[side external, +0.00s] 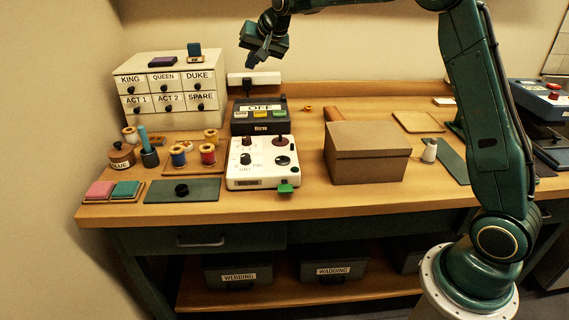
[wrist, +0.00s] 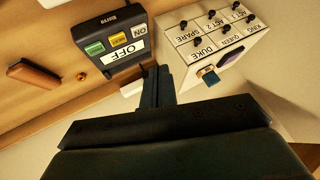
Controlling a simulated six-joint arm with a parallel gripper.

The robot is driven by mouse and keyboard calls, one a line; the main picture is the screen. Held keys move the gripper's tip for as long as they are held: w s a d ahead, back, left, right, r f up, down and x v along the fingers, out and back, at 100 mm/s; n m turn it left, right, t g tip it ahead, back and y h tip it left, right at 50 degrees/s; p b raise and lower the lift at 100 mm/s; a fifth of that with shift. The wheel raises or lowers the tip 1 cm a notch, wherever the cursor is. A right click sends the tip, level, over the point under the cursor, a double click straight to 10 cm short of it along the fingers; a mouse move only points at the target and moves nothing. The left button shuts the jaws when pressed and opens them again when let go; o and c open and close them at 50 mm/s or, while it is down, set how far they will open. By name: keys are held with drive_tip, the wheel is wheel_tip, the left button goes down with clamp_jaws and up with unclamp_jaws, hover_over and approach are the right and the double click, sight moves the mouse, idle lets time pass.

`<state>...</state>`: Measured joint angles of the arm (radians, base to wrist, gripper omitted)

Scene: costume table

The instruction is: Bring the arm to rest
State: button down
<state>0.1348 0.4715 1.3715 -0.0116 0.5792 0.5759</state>
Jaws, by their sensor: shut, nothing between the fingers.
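My gripper (side external: 256,60) is raised high above the back of the table in the side external view, near the wall and above the white power strip. Its fingers are shut with nothing between them and touch nothing that I can see. In the wrist view my gripper (wrist: 157,75) points toward the gap between the black switch box and the white drawer cabinet. My arm reaches up from its base at the right and across the top of the picture, where part of it is cut off.
The labelled drawer cabinet (side external: 170,90) stands at the back left. The black switch box (side external: 259,115) showing OFF stands behind a white control box (side external: 262,165). A brown box (side external: 366,152) sits mid-table. Thread spools stand at left. The air around my gripper looks clear.

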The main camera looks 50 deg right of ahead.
drive_tip(key=s+a+r+n+g, duration=0.1)
drive_tip(key=s+a+r+n, duration=0.15)
drive_tip(key=s, duration=0.95)
drive_tip(key=s+a+r+n, duration=0.2)
drive_tip(key=s+a+r, duration=0.15)
drive_tip(key=s, duration=0.85)
drive_tip(key=s+a+f+n, duration=0.1)
drive_tip(key=s+f, duration=0.3)
drive_tip(key=s, duration=0.6)
drive_tip(key=s+a+f+n+g+y, duration=0.1)
drive_tip(key=s+f, duration=0.3)
drive_tip(key=s, duration=0.7)
drive_tip(key=shift+a+f+n+g, duration=0.15)
drive_tip(key=shift+n+g, duration=0.15)
drive_tip(key=shift+n, duration=0.45)
